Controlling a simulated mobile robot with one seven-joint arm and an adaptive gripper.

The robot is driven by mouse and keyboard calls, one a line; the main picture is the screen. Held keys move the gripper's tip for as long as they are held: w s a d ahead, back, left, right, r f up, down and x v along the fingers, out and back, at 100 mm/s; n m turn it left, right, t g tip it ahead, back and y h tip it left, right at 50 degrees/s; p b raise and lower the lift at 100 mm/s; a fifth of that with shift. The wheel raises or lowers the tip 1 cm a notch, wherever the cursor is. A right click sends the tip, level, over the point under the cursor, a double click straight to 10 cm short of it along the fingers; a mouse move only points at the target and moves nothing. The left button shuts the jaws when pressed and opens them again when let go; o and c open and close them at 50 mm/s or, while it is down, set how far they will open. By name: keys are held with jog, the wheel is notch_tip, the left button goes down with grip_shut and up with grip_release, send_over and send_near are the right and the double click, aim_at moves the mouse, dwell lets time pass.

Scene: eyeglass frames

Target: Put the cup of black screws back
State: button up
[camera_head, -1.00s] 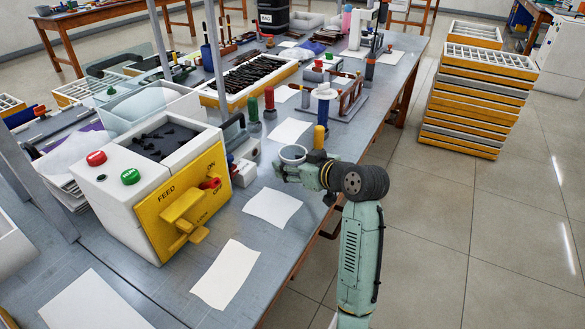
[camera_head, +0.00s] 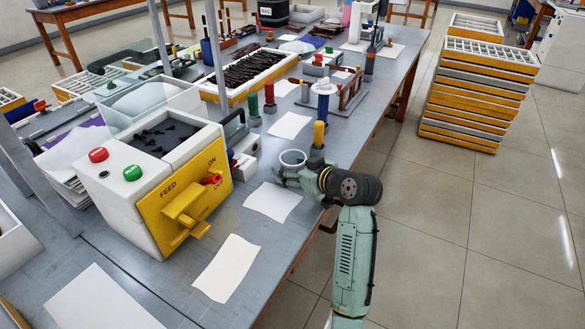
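A small pale cup (camera_head: 293,159) shows at the fingertips of my gripper (camera_head: 289,178), above the right edge of the grey table, beside a yellow-topped bottle. Its rim faces up toward the camera and its inside looks grey. I cannot make out screws in it. My gripper reaches in from the right and its fingers seem closed around the cup; the fingers partly hide its lower side. Black pieces lie in the open top (camera_head: 165,137) of the white feed machine (camera_head: 130,205) to the left.
White paper sheets lie on the table (camera_head: 160,290), one (camera_head: 273,201) just left of and below the cup. A yellow-topped bottle (camera_head: 318,134), green (camera_head: 253,106) and red (camera_head: 269,97) bottles and a rack (camera_head: 350,92) stand behind. The feed machine has a protruding yellow handle (camera_head: 187,212).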

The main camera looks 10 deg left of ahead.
jog(key=shift+o, duration=1)
jog(key=shift+r, duration=0.35)
jog(key=b+v, duration=0.2)
jog(key=v, duration=1)
jog(key=shift+f, duration=0.15)
